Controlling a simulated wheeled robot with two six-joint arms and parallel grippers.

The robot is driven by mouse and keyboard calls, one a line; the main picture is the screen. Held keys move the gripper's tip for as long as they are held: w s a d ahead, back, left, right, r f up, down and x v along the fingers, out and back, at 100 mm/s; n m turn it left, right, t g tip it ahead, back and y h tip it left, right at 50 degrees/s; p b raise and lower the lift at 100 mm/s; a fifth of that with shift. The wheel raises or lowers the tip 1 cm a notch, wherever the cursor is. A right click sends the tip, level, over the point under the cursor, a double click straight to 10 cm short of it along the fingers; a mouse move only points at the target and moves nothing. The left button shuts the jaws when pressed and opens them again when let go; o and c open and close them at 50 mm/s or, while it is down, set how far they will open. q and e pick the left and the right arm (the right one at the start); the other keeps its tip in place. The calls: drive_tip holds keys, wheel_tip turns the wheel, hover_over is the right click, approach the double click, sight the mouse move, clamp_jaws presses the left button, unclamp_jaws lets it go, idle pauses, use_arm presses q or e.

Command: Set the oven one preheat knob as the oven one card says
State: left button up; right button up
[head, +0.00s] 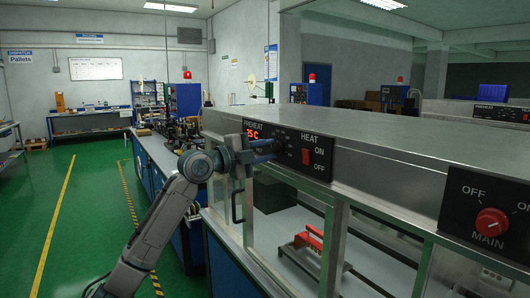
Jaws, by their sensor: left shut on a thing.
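The oven's front panel has a PREHEAT section with a lit red display (253,134) that appears to read 25 C. My left gripper (274,146) is at this section, just below and right of the display, and is shut on the preheat knob. The gripper hides the knob, so its pointer cannot be read. Small scale marks (283,137) show beside the fingers, too small to read. I cannot make out an oven one card in this view. My right gripper is not in view.
A red HEAT switch (306,157) with ON and OFF labels sits just right of the gripper. Farther right is a red MAIN knob (491,223). Below the panel is the framed oven opening with a red-handled part (309,238) inside. Green floor (95,215) is open at left.

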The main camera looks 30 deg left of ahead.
use_arm(q)
drive_tip(key=o, duration=1)
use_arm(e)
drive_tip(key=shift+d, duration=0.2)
use_arm(q)
drive_tip(key=shift+s+a+f+b, duration=0.15)
drive_tip(key=shift+s+a+b, duration=0.05)
drive_tip(key=shift+s+b, duration=0.15)
use_arm(e)
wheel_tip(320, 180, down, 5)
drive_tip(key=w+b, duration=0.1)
drive_tip(key=b, duration=0.3)
use_arm(q)
drive_tip(key=b+v, duration=0.3)
drive_tip(key=v, duration=0.7)
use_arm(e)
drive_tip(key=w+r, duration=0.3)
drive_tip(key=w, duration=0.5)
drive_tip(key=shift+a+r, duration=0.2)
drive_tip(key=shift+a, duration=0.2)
use_arm(q)
drive_tip(key=shift+d, duration=0.1)
